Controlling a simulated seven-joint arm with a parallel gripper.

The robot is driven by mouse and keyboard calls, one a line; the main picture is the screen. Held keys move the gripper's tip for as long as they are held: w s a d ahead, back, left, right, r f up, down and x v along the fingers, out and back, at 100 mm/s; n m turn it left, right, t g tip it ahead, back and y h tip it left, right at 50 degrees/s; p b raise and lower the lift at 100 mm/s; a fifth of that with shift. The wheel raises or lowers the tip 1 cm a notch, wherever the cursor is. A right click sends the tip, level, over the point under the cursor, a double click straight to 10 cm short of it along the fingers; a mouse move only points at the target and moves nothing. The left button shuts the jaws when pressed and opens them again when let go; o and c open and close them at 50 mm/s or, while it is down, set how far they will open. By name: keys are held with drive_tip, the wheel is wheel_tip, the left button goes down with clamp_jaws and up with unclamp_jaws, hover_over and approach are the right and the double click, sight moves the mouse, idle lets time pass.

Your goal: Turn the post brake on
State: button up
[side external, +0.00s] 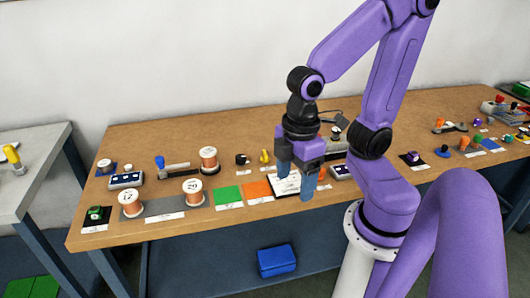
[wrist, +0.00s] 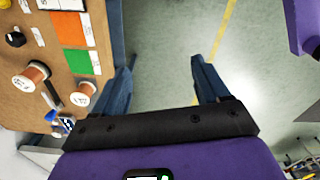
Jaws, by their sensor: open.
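I cannot tell which part is the post brake, because the labels are too small to read. Candidates in the side view are a blue-topped post (side external: 160,163) beside a bar, a yellow knob (side external: 264,156), a black knob (side external: 241,158) and a green knob (side external: 95,212) on a black base at the table's front left. My gripper (side external: 296,183) is open, pointing down near the table's front edge, in front of a white card. In the wrist view my gripper (wrist: 164,64) has nothing between its fingers, with the floor beyond them.
Copper-wound spools (side external: 208,161) stand on the left half of the brown table (side external: 110,240). A green square (side external: 228,195) and an orange square (side external: 258,188) lie left of my gripper. Small coloured parts crowd the right end. A blue box (side external: 276,262) sits below the table.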

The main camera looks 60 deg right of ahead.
drive_tip(key=w+d+m, duration=0.1)
drive_tip(key=w+d, duration=0.2)
drive_tip(key=w, duration=0.7)
drive_tip(key=m, duration=0.3)
hover_over(265, 152)
drive_tip(key=f, duration=0.1)
wheel_tip(265, 152, down, 17)
drive_tip(key=shift+r, duration=0.1)
drive_tip(key=c, duration=1.1)
